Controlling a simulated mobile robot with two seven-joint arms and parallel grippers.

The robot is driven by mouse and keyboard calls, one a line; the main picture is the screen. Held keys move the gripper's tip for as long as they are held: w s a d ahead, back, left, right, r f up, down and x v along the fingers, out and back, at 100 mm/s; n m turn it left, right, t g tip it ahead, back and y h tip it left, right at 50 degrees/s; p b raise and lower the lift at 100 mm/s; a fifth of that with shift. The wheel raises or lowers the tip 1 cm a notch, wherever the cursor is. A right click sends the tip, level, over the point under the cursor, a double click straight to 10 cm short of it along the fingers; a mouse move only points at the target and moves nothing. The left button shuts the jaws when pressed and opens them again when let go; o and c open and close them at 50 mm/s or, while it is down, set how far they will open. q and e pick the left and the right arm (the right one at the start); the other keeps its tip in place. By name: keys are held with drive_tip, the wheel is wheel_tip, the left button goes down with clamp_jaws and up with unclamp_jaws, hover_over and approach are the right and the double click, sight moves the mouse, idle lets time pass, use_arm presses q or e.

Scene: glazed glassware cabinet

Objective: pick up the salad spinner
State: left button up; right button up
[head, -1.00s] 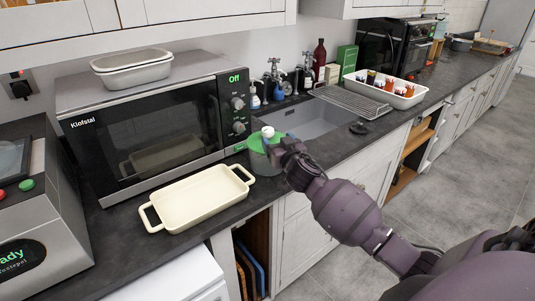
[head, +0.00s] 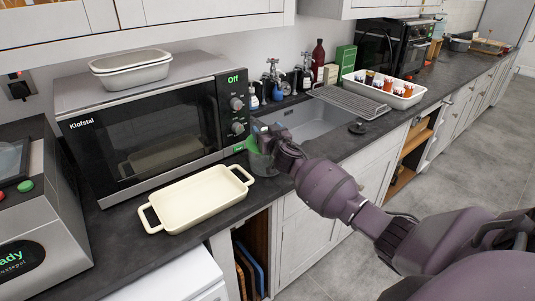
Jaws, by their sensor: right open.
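The salad spinner stands on the dark counter between the microwave and the sink. Its clear bowl (head: 261,164) shows below my right gripper, with a sliver of green lid (head: 252,144) at the left. My right gripper (head: 267,140) is open at the top of the spinner and covers most of the lid and its white knob. I cannot tell whether the fingers touch the knob. My left gripper is not in view.
A cream baking dish (head: 197,199) lies on the counter in front of the microwave (head: 150,130). The sink (head: 315,122) is just behind and right of the spinner. A white tray of jars (head: 385,90) stands farther right.

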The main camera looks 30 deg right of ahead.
drive_tip(key=shift+c, duration=0.2)
clamp_jaws()
drive_tip(key=shift+r, duration=0.1)
